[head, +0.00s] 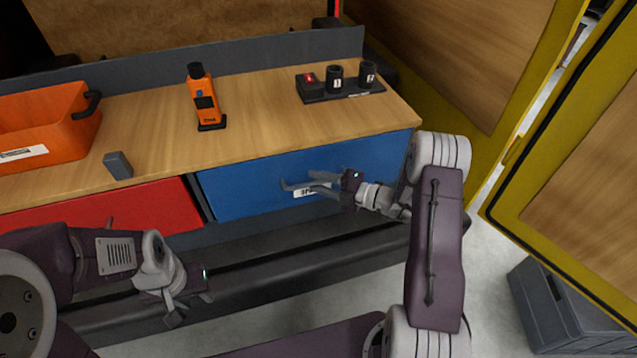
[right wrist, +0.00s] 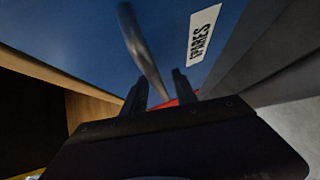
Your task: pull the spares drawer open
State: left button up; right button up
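The spares drawer (head: 245,190) is the blue front under the bench top, with a white label (right wrist: 204,33) reading SPARES. It looks shut, level with the bench edge. Its grey bar handle (right wrist: 138,42) shows in the right wrist view, running down toward the space between my right fingers. My right gripper (head: 312,183) is at the drawer front, over part of the label in the head view. Its fingers (right wrist: 159,85) are apart, with the handle's near end between or just beyond their tips; contact is unclear. My left gripper (head: 190,304) is low in front of the red drawer, its opening unclear.
A red drawer (head: 120,206) is left of the blue one. On the bench top (head: 255,115) stand an orange device (head: 205,100), a grey block (head: 118,165), an orange bin (head: 45,120) and a black holder (head: 340,90). A yellow-framed door (head: 570,150) and a grey crate (head: 560,315) are at right.

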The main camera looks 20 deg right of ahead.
grip_shut()
dwell(1.4)
